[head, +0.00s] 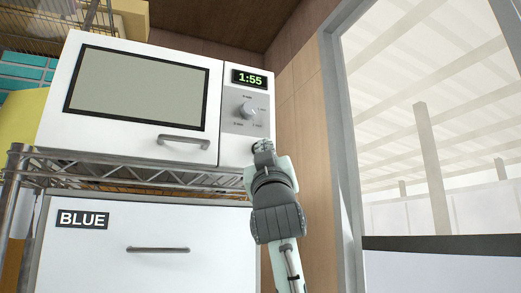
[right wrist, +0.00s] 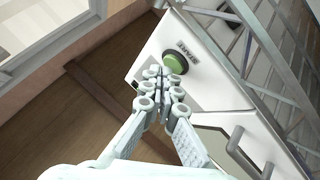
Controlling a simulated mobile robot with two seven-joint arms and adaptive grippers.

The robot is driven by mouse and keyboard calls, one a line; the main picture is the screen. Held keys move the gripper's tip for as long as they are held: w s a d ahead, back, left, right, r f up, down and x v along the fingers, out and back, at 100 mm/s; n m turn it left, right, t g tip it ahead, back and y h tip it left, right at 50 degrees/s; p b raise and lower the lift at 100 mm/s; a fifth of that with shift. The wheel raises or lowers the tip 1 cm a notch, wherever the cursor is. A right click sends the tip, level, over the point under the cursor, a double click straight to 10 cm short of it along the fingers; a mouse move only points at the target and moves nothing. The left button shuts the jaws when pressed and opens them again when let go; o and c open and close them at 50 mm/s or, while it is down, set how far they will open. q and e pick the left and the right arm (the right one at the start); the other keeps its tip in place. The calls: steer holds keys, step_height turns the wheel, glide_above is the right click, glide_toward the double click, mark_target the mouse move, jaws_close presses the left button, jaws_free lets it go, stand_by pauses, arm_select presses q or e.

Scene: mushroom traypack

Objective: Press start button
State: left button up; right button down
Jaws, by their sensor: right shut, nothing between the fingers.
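A white microwave (head: 100,128) stands on a wire shelf; its display (head: 249,79) reads 1:55 in green. Its control panel has a round dial (head: 247,110). The green start button (right wrist: 174,63) in a dark ring shows in the right wrist view, with a label beside it that appears upside down. In the head view the button is mostly hidden behind my right gripper (head: 263,147). My right gripper (right wrist: 163,76) is shut and empty, its fingertips right at the button's edge; I cannot tell whether they touch. My left gripper is not in view.
The microwave door has a bar handle (head: 184,141). Below the wire shelf (head: 110,170) is a white drawer front labelled BLUE (head: 84,219). A wooden wall (head: 305,130) and a large window frame (head: 343,130) stand close on the right.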

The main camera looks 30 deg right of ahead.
steer(key=s, duration=0.6)
steer(key=shift+a, duration=0.15)
stand_by(0.5)
steer(key=shift+w, duration=0.1)
stand_by(0.5)
